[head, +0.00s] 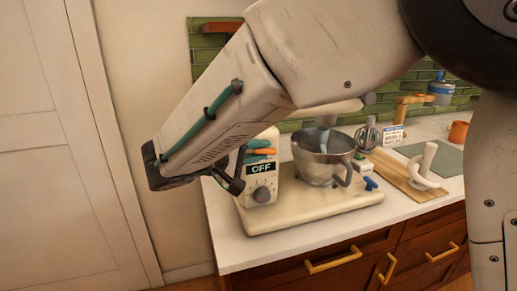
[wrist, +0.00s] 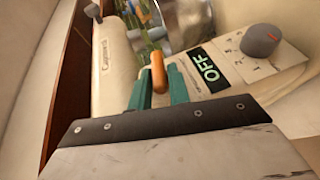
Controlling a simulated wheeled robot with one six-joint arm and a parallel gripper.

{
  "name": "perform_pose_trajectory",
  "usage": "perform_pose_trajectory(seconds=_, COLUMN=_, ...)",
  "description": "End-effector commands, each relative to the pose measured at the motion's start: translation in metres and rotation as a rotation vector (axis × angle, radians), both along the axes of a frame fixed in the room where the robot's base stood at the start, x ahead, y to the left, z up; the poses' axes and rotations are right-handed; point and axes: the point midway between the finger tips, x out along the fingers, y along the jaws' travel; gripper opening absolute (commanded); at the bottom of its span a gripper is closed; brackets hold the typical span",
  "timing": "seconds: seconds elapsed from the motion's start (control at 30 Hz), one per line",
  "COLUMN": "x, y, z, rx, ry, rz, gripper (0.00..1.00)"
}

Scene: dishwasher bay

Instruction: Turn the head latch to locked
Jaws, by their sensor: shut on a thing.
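The head latch is a small orange lever (wrist: 158,72) on the side of the cream stand mixer (head: 310,210). In the wrist view its rounded end stands up between the teal fingers of my gripper (wrist: 160,80). My gripper is shut on it. In the head view, my gripper (head: 262,147) reaches the mixer's left end from the left, and the orange of the latch (head: 263,151) shows by the fingers. The latch's base is hidden by the fingers, and I see no lock marking that tells its position.
A black panel reading OFF (head: 261,169) and a grey knob (head: 262,194) are close to my gripper. A steel bowl (head: 318,165) stands on the mixer's base. A wooden board (head: 405,176) with a white tool lies to the right. The counter's front left (head: 228,245) is clear.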

Motion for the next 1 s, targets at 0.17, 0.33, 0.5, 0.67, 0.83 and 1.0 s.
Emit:
perform_pose_trajectory(seconds=0.17, x=-0.0005, y=0.0007, z=-0.0032, rx=-0.109, ry=-0.029, rz=0.001, gripper=0.0)
perform_pose_trajectory(seconds=0.33, x=-0.0006, y=0.0005, z=-0.0045, rx=-0.176, ry=-0.047, rz=0.001, gripper=0.0)
perform_pose_trajectory(seconds=0.5, x=-0.0005, y=0.0005, z=-0.0046, rx=-0.211, ry=-0.058, rz=0.0, gripper=0.0)
perform_pose_trajectory(seconds=0.67, x=-0.0006, y=0.0003, z=-0.0046, rx=-0.222, ry=-0.062, rz=-0.001, gripper=0.0)
perform_pose_trajectory(seconds=0.83, x=-0.0006, y=0.0002, z=-0.0046, rx=-0.223, ry=-0.062, rz=-0.001, gripper=0.0)
perform_pose_trajectory(seconds=1.0, x=-0.0007, y=0.0, z=-0.0048, rx=-0.223, ry=-0.062, rz=-0.001, gripper=0.21)
